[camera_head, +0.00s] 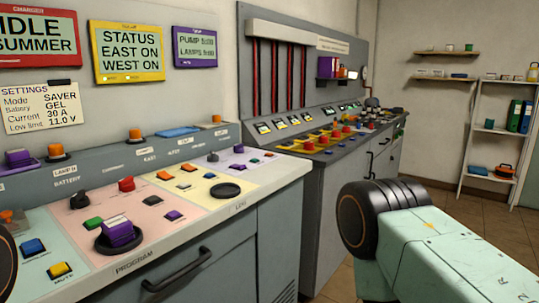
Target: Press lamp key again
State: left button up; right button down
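The control desk (215,232) fills the lower left, with many coloured keys on pink, yellow and pale panels. On its raised back strip, a small label (65,171) seems to read "LAMP"; an orange key (56,151) stands above it, and another orange key (135,135) is further right. I cannot tell which key is the lamp key. The yellow-framed display (127,52) reads "STATUS EAST ON WEST ON". The purple-framed display (195,47) shows pump and lamps lines, seemingly 5:00 each. Neither gripper is in view; a dark round part of my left arm shows at the left edge.
My mint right arm link covers the lower right. A purple block key (118,231) stands on a black disc on the pink panel. A second console (330,138) with red and yellow knobs stands beyond. White shelves (478,120) are at the right; floor between is clear.

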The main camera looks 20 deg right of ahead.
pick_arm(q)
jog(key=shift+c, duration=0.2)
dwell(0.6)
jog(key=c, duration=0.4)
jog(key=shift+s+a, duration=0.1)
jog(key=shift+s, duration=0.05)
